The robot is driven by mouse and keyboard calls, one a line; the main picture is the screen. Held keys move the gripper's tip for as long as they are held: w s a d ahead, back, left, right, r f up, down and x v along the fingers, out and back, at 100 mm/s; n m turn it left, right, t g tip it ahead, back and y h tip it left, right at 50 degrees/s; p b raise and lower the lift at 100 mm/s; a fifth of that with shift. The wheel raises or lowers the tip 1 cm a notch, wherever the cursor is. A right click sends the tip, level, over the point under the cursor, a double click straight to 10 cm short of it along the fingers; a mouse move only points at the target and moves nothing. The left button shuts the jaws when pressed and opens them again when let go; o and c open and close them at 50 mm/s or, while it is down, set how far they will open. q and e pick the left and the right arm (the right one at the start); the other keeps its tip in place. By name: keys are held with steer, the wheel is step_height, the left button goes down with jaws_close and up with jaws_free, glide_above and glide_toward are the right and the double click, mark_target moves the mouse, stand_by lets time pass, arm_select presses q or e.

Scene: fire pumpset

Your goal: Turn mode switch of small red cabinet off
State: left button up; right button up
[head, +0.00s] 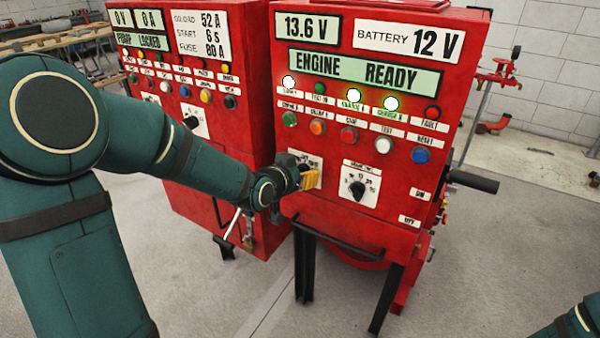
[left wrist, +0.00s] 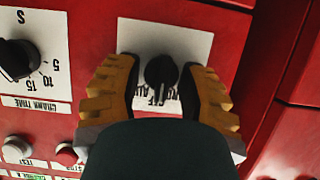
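The red cabinet with the ENGINE READY display (head: 265,110) stands right of centre in the head view. Its mode switch is hidden behind my left gripper there. In the left wrist view, the black switch knob (left wrist: 161,72) sits on a white plate (left wrist: 190,38), its narrow grip pointing down in that upside-down picture. The lettering below the knob is partly covered, so I cannot read the setting surely. My left gripper (head: 307,180) has its yellow fingers open, one on each side of the knob, with gaps visible. My right gripper is out of view.
A second black knob (head: 357,189) sits right of my gripper, with coloured buttons and lamps above. A handle bar (head: 325,237) crosses below. Another red cabinet (head: 235,150) stands close on the left. Grey floor lies in front.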

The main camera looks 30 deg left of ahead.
arm_select(q)
steer(key=shift+s+a+r, duration=0.1)
steer(key=shift+r, duration=0.05)
steer(key=d+v, duration=0.1)
steer(key=v, duration=1)
steer(key=shift+s+a, duration=0.4)
